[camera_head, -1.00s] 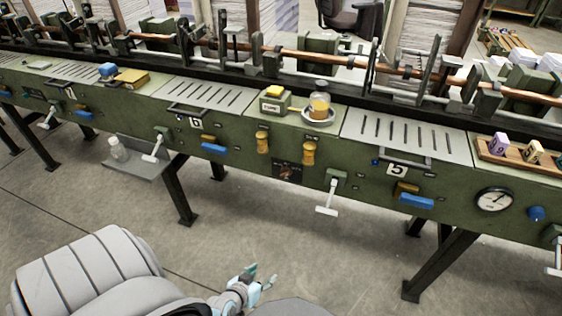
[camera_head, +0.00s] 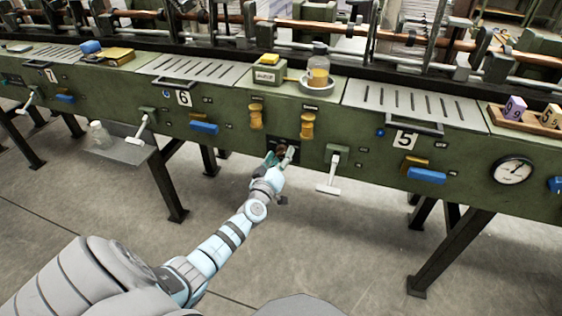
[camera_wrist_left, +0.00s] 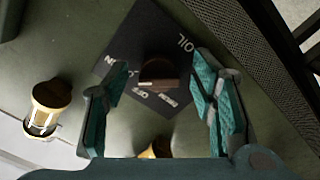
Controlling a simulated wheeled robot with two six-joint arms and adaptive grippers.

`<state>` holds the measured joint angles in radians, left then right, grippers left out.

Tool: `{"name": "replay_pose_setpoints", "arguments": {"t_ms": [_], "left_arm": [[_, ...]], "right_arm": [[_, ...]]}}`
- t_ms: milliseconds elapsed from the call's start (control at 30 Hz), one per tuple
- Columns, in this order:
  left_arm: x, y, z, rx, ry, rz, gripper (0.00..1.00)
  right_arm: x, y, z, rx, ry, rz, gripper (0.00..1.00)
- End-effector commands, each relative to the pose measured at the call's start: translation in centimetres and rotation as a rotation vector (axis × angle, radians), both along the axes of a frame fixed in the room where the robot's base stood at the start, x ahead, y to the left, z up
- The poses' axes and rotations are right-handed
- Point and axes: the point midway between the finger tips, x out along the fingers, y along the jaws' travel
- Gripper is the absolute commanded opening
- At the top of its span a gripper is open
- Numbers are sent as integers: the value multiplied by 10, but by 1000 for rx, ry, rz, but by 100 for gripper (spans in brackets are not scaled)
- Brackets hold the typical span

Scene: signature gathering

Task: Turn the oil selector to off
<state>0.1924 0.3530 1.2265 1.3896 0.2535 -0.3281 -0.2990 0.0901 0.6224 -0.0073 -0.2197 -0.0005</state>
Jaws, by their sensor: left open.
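The oil selector is a dark brown knob (camera_wrist_left: 158,74) on a black plate (camera_wrist_left: 140,45) marked OIL, with small white position labels around the knob. In the head view the plate (camera_head: 285,142) is on the green front panel, below the yellow handles, and partly covered by my left gripper. My left gripper (camera_head: 283,155) is open in front of the plate. In the left wrist view its teal-padded fingers (camera_wrist_left: 160,88) stand on either side of the knob, apart from it. I cannot tell which label the knob points to. My right gripper is out of view.
Two yellow handles (camera_head: 256,116) (camera_head: 307,125) are on the panel above the plate. A white T-shaped lever (camera_head: 331,178) sticks out close to the right of my left gripper. Blue handles (camera_head: 204,127) (camera_head: 427,175) jut out farther along. The floor in front is clear.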

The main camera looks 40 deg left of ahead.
Motion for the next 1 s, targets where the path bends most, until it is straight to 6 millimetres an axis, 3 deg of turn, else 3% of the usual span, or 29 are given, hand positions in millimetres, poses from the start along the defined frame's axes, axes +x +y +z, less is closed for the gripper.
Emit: {"name": "replay_pose_setpoints", "arguments": {"t_ms": [233, 533, 1000], "left_arm": [[1, 0, 1, 0, 0, 0, 50], [1, 0, 1, 0, 0, 0, 4], [1, 0, 1, -107, -37, 0, 4]], "right_arm": [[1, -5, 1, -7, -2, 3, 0], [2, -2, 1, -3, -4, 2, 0], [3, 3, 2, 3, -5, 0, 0]]}}
